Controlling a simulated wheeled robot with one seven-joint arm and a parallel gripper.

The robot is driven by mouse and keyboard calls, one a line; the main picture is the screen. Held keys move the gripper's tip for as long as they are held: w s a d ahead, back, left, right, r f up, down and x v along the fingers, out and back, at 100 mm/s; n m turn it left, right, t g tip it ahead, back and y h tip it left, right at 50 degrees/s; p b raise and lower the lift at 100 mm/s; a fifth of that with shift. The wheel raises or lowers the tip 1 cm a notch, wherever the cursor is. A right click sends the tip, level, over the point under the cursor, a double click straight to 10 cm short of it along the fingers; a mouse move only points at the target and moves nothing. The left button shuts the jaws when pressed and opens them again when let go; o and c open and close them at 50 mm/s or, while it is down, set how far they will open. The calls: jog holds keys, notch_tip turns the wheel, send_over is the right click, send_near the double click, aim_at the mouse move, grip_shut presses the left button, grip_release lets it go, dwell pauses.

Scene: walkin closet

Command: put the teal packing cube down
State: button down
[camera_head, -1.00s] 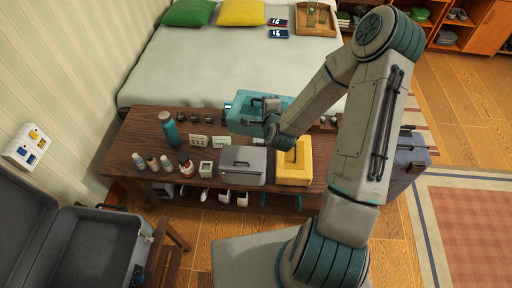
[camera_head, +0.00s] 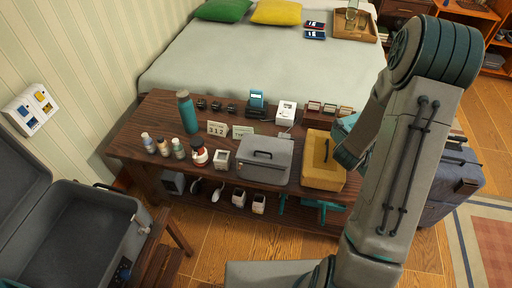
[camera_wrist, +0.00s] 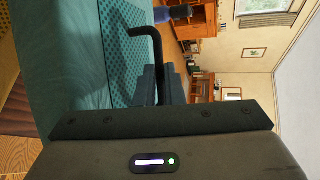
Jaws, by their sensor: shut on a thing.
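The teal packing cube (camera_head: 345,124) shows only in part in the head view, behind my arm near the right end of the bench. In the wrist view its teal fabric and mesh side (camera_wrist: 65,60) fills the left part, close to the fingers. My gripper (camera_wrist: 160,85) is shut on the teal packing cube, with a dark hooked bar, perhaps its handle, beside the fingers. My arm hides the gripper in the head view. Whether the cube touches anything below cannot be told. A yellow packing cube (camera_head: 322,170) and a grey case (camera_head: 264,162) lie side by side on the bench.
The wooden bench (camera_head: 150,118) carries a teal bottle (camera_head: 187,112), small jars, number cards and gadgets. A dark blue suitcase (camera_head: 455,175) stands at its right end. An open grey case (camera_head: 85,235) is at lower left. The bed (camera_head: 250,60) behind has broad clear room.

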jog(key=s+d+f+m+g+h+b, duration=0.1)
jog(key=s+d+m+g+b, duration=0.1)
jog(key=s+d+b, duration=0.1)
jog(key=s+d+f+m+g+h+b, duration=0.1)
jog(key=s+d+f+m+g+b, duration=0.1)
jog(key=b, duration=0.3)
jog(key=s+d+f+m+g+h+b, duration=0.1)
jog(key=s+d+m+g+h+b, duration=0.1)
jog(key=s+d+b, duration=0.2)
jog(key=shift+d+f+m+g+b, duration=0.2)
jog(key=shift+m+g+b, duration=0.1)
jog(key=shift+g+b, duration=0.1)
jog(key=w+d+f+b, duration=0.1)
jog(key=w+f+b, duration=0.1)
jog(key=w+f, duration=0.8)
jog(key=shift+w+d+f, duration=0.25)
jog(key=shift+w+f, duration=0.15)
jog(key=shift+f, duration=0.05)
jog(key=shift+f+b, duration=0.2)
jog(key=shift+b, duration=0.15)
jog(key=c, duration=1.5)
grip_release()
jog(key=shift+c, duration=0.2)
jog(key=shift+r, duration=0.1)
